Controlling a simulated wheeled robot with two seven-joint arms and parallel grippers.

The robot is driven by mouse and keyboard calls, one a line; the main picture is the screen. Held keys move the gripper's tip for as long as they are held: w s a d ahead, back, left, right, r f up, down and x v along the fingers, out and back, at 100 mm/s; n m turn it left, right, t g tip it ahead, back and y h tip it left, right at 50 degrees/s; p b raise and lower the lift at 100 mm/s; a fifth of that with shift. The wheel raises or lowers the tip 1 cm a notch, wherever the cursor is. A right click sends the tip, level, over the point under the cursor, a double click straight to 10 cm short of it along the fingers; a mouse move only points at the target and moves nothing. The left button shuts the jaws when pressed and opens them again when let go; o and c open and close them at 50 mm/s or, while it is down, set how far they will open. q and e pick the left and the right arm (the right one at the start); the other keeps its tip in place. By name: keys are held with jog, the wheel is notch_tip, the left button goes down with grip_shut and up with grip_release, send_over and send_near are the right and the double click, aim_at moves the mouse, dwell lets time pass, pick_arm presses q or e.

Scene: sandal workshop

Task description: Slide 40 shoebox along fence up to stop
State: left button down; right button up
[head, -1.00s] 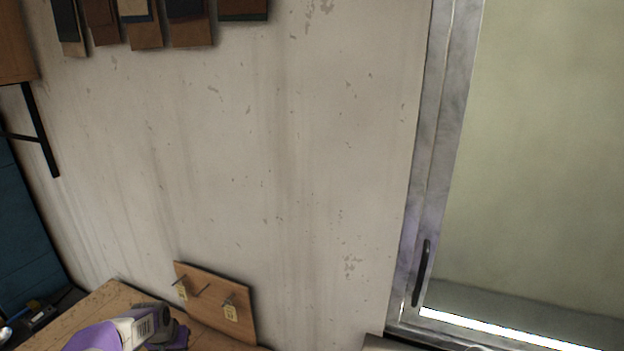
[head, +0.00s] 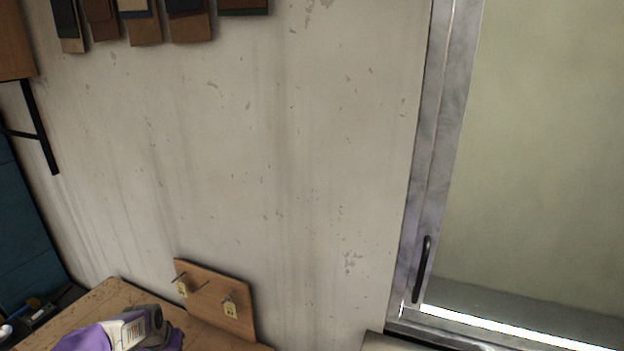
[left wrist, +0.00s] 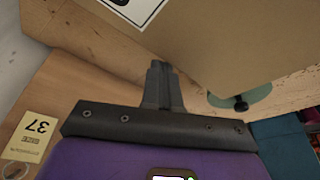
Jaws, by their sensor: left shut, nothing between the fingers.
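In the left wrist view a large brown cardboard box (left wrist: 235,45) fills the upper right, with part of a white, black-edged label (left wrist: 135,8) at the top; no number is readable on it. My left gripper (left wrist: 159,68) is shut and empty, its fingertips at the box's near lower edge; I cannot tell whether they touch it. The box does not show in the head view. There only my left forearm shows at the lower left. I cannot make out the fence or the stop for certain. My right gripper is in neither view.
A wooden bench (head: 100,300) lies at the lower left, below a wooden board (head: 212,303) with hooks and yellow tags. A yellow tag marked 37 (left wrist: 32,132) and a green disc with a black knob (left wrist: 240,101) show by the gripper. A metal-framed window (head: 432,200) is at right.

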pick_arm(q)
jog(key=shift+s+a+b, duration=0.4)
jog(key=shift+s+a, duration=0.2)
jog(key=shift+s, duration=0.95)
jog(key=shift+s+a+b, duration=0.4)
jog(key=shift+s+a, duration=0.25)
jog(key=shift+s, duration=0.85)
jog(key=shift+s+a+b, duration=0.4)
jog(key=shift+s+a, duration=0.2)
jog(key=shift+s, duration=0.95)
dwell(0.3)
jog(key=shift+w, duration=0.1)
jog(key=shift+w+d, duration=0.25)
jog(key=shift+w, duration=0.25)
jog(key=shift+r+p, duration=3)
jog(key=shift+r, duration=1.1)
jog(key=shift+f, duration=0.1)
